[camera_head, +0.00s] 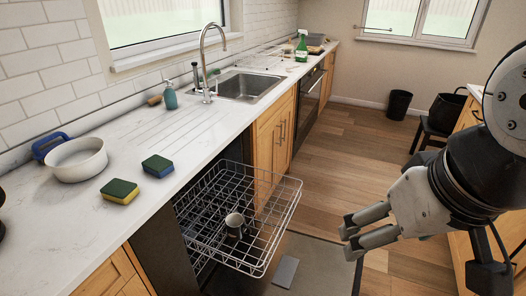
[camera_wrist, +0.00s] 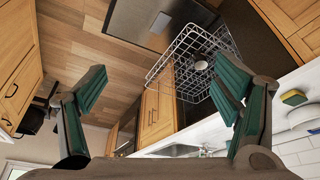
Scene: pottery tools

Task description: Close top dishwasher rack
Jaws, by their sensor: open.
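The top dishwasher rack (camera_head: 255,262) is a wire basket pulled out from under the counter, with a mug (camera_head: 236,225) standing in it. The rack also shows in the wrist view (camera_wrist: 158,68), with the mug (camera_wrist: 201,65) inside. The dishwasher's dark opening is partly hidden behind the rack. My gripper (camera_head: 348,236) is open and empty, to the right of the rack and apart from it. In the wrist view my gripper's two fingers (camera_wrist: 163,92) are spread wide, and the right finger covers part of the rack.
The dishwasher door (camera_head: 318,262) lies lowered below the rack, with a small grey piece (camera_head: 286,271) on it. The white counter (camera_head: 150,205) holds a pan (camera_head: 77,160), two sponges (camera_head: 120,191) and a soap bottle (camera_head: 170,96). Wooden floor (camera_head: 335,155) lies clear beyond.

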